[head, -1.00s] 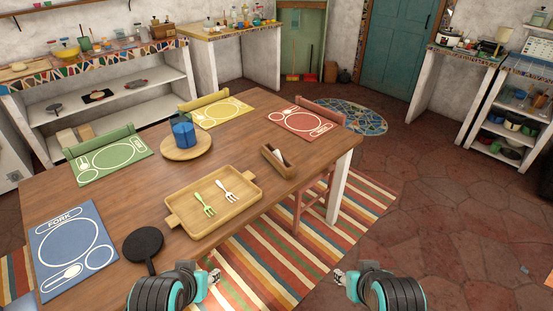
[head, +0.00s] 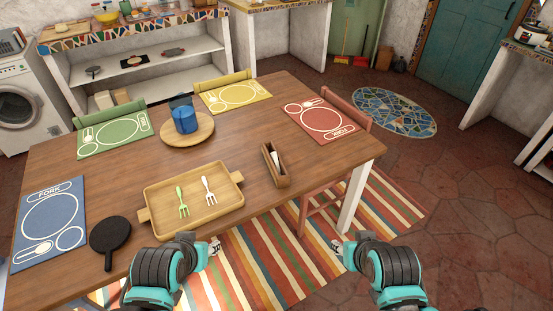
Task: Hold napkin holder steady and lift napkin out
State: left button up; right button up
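The napkin holder (head: 280,176), a small brown wooden box, stands on the table right of the wooden tray. A white napkin (head: 275,158) shows inside it, partly hidden by its walls. My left gripper (head: 214,247) is near the table's front edge, below and left of the holder, apart from it. My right gripper (head: 337,247) is over the floor and striped rug, below and right of the holder, also apart from it. Both grippers are small in view, and their finger opening is hard to make out. Nothing shows held in either.
On the wooden table (head: 245,133) are a tray (head: 155,211) with green and white forks, a black round paddle (head: 110,235), a blue cup (head: 186,119) on a round board, and several placemats. A red chair (head: 318,202) stands at the right edge. Table around the holder is clear.

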aim_at(274, 154)
jog(key=l+u, duration=0.15)
jog(key=u, duration=0.75)
jog(key=l+u, duration=0.35)
jog(key=l, duration=0.15)
jog(key=k+l+u, duration=0.1)
jog(key=l+u, duration=0.25)
jog(key=k+l+u, duration=0.1)
jog(key=l+u, duration=0.2)
jog(key=l, duration=0.3)
jog(key=k+l, duration=0.15)
jog(key=l, duration=0.3)
jog(key=k+l+u, duration=0.1)
jog(key=l, duration=0.3)
jog(key=k+l, duration=0.25)
jog(key=l, duration=0.15)
jog(key=k+l+u, duration=0.1)
jog(key=l, duration=0.35)
jog(key=k+l, duration=0.25)
jog(key=l, duration=0.15)
jog(key=k+l+u, duration=0.1)
jog(key=l, duration=0.3)
jog(key=k, duration=0.1)
